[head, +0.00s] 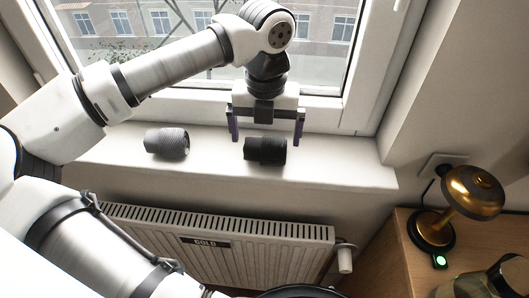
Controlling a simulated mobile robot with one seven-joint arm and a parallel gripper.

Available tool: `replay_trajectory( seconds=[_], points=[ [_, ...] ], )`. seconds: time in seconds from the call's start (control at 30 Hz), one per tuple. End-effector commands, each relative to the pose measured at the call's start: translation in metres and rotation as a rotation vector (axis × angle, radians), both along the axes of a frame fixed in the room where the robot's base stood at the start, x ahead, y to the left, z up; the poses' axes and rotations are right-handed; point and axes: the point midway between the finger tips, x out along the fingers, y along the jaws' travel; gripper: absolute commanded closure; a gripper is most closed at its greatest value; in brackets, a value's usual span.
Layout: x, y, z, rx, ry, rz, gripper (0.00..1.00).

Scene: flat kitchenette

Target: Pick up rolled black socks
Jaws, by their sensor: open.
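The rolled black socks (265,150) lie on the white windowsill (340,166). A grey ribbed roll (167,142), which looks like another pair of rolled socks, lies to their left on the same sill. My gripper (267,138) points down, with its two dark purple fingers spread wide apart. It is open and empty. In the picture the fingers stand to the left and right of the black socks, near their upper edge. I cannot tell from this one view how far above or behind the socks the fingertips are.
The window frame (320,118) rises right behind the sill. A white radiator (215,245) with a valve is below it. At the right, a wooden cabinet (400,255) holds a brass lamp (472,190). The sill right of the socks is clear.

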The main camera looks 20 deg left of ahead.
Motion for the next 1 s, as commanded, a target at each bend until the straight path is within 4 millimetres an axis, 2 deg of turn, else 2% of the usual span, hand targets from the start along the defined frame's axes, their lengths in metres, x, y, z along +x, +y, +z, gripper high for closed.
replay_trajectory(
  seconds=[0.03, 0.2, 0.47, 0.8, 1.0],
  points=[
    [0.002, 0.002, -0.01, -0.002, 0.0, 0.0, 0.0],
    [0.004, 0.003, -0.036, -0.003, -0.001, -0.001, 0.0],
    [0.004, 0.004, -0.038, -0.002, -0.002, 0.0, 0.0],
    [0.004, 0.004, -0.038, -0.002, -0.002, 0.0, 0.44],
    [0.004, 0.004, -0.037, -0.002, -0.002, 0.0, 0.45]
  ],
)
